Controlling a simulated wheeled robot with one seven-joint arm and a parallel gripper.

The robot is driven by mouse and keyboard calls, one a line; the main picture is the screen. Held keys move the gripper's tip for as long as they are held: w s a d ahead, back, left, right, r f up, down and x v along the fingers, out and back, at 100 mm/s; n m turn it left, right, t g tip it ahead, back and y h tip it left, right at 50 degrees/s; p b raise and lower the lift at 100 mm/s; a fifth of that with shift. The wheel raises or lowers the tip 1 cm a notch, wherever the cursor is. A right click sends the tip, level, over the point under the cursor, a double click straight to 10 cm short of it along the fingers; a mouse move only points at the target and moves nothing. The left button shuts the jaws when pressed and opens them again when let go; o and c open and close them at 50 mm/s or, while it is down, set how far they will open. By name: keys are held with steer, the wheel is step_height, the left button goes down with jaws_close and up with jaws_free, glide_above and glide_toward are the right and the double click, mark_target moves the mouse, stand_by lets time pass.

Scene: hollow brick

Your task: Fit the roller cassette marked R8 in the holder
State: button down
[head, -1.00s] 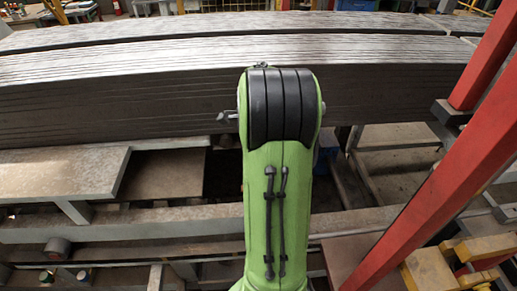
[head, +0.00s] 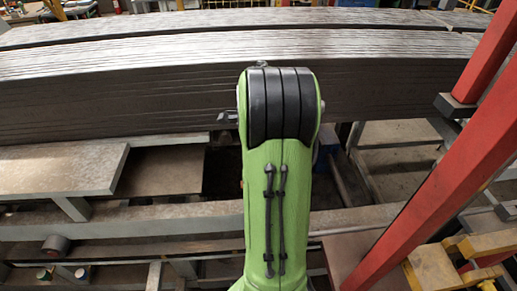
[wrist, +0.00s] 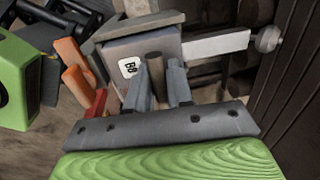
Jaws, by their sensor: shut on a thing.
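My gripper (wrist: 158,90) shows in the wrist view with its two grey fingers on either side of a brown round post (wrist: 156,76), and it is shut on it. The post stands in front of a grey box-shaped cassette (wrist: 155,46) with a flat lid-like top. Its white label (wrist: 128,67) lies turned on its side; it reads R8 or B8. A pale bar (wrist: 215,44) with a round knob (wrist: 268,39) sticks out to the right of the box. In the head view my green arm hides the gripper and most of what it holds. I cannot make out the holder.
Orange and red parts (wrist: 72,54) lie close to the left of the cassette in the wrist view. In the head view a long stack of dark planks (head: 120,90) spans the back. Red slanted beams (head: 430,190) stand at the right, above yellow parts (head: 435,270).

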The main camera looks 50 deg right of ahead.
steer(key=shift+f, duration=0.3)
steer(key=c, duration=0.9)
jaws_free()
steer(key=shift+r, duration=0.1)
steer(key=r, duration=0.5)
steer(key=s+a+r+p, duration=0.1)
steer(key=r, duration=0.4)
steer(key=r+p, duration=0.1)
steer(key=r, duration=0.4)
steer(key=shift+s+a+r, duration=0.15)
steer(key=shift+a+r, duration=0.1)
